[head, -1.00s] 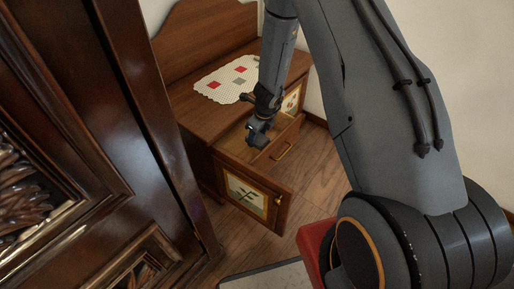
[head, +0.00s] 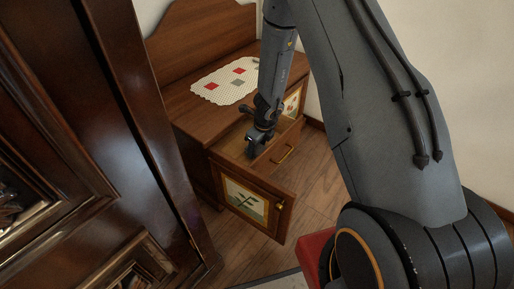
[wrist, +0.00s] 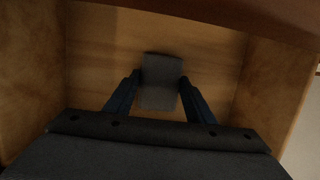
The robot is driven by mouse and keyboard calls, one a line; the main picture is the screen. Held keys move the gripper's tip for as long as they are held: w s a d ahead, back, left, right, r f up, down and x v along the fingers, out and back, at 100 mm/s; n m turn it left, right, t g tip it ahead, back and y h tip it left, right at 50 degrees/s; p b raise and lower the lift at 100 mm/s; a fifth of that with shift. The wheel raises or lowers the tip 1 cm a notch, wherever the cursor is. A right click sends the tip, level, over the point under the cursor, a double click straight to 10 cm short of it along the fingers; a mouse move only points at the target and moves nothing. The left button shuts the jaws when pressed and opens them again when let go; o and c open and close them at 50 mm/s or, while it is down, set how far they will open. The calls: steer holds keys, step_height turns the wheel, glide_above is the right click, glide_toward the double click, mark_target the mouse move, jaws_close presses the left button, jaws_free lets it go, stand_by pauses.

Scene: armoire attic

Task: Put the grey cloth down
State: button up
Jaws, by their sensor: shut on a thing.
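A grey cloth (wrist: 160,95), a small dark grey square-looking piece, sits between the two fingers of my gripper (wrist: 160,80) in the wrist view. The gripper is shut on it, inside the open wooden drawer (wrist: 35,80), with pale wooden walls on both sides. In the head view my gripper (head: 259,139) reaches down into the open drawer (head: 278,158) of the brown cabinet. The cloth cannot be made out there. Whether the cloth touches the drawer bottom is unclear.
A white lace doily (head: 222,88) with red and grey squares lies on the cabinet top (head: 190,110). Below the drawer, a cabinet door (head: 243,200) with a plant picture stands open. A dark carved armoire (head: 130,150) stands close on the left.

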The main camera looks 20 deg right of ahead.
steer(key=o, duration=1.2)
steer(key=shift+f, duration=0.1)
steer(key=a+p+v, duration=0.1)
steer(key=p+v, duration=0.7)
steer(key=v, duration=0.4)
steer(key=s+a+r+n+y, duration=0.1)
steer(key=s+a+r+n, duration=0.35)
steer(key=r, duration=0.25)
steer(key=s+a+r+n+g, duration=0.1)
steer(key=s+a+r+n, duration=0.25)
steer(key=r+n, duration=0.3)
steer(key=s+a+r+n+y, duration=0.1)
steer(key=s+a+r+n, duration=0.2)
steer(key=a+r+n, duration=0.35)
steer(key=s+d+r+n, duration=0.1)
steer(key=s+r+n, duration=0.3)
steer(key=s, duration=0.3)
steer(key=s+d+r+n+g+h, duration=0.1)
steer(key=s+r+n, duration=0.3)
steer(key=s+n, duration=0.2)
steer(key=s+d+r+n+h, duration=0.1)
steer(key=s+r+n, duration=0.3)
steer(key=s, duration=0.4)
steer(key=shift+s+d+r+n+g, duration=0.35)
steer(key=shift+d+n+g, duration=0.1)
steer(key=shift+d, duration=0.1)
